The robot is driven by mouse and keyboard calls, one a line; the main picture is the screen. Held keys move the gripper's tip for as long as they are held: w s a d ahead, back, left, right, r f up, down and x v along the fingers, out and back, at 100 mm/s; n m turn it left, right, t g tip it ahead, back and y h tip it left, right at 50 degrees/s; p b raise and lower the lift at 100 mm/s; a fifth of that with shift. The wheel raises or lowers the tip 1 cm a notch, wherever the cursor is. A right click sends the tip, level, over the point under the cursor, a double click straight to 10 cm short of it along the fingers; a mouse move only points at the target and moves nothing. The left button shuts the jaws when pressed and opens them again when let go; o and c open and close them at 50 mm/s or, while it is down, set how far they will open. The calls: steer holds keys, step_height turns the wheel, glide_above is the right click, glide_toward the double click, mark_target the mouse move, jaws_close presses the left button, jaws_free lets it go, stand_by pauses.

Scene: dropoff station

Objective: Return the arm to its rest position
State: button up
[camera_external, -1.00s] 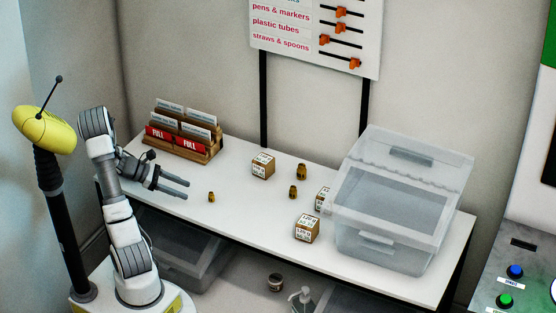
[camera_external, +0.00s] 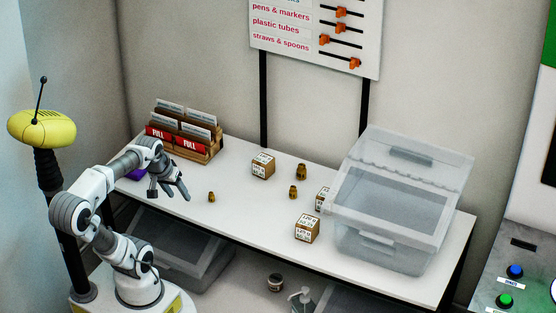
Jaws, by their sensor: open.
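My arm (camera_external: 95,187) is folded at the left, with its elbow low and its forearm rising to the wrist. My gripper (camera_external: 170,192) is open and empty, pointing downward over the left front part of the white table (camera_external: 255,225). Its fingers are apart and hold nothing. A small brown piece (camera_external: 211,197) stands on the table to the right of the gripper, apart from it.
A wooden card holder (camera_external: 200,150) stands behind my gripper. A purple item (camera_external: 136,174) is partly hidden by my arm. Cardboard boxes (camera_external: 263,165) and brown pieces (camera_external: 301,171) stand mid-table. A clear bin (camera_external: 385,245) fills the right end.

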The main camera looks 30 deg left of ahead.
steer(key=shift+s+r+m+t, duration=0.5)
steer(key=shift+r+m, duration=0.2)
steer(key=shift+m, duration=0.1)
steer(key=shift+r, duration=0.1)
step_height(320, 180, up, 15)
steer(key=p, duration=1.5)
step_height(320, 180, down, 29)
steer(key=b, duration=2.9)
steer(key=shift+o, duration=0.5)
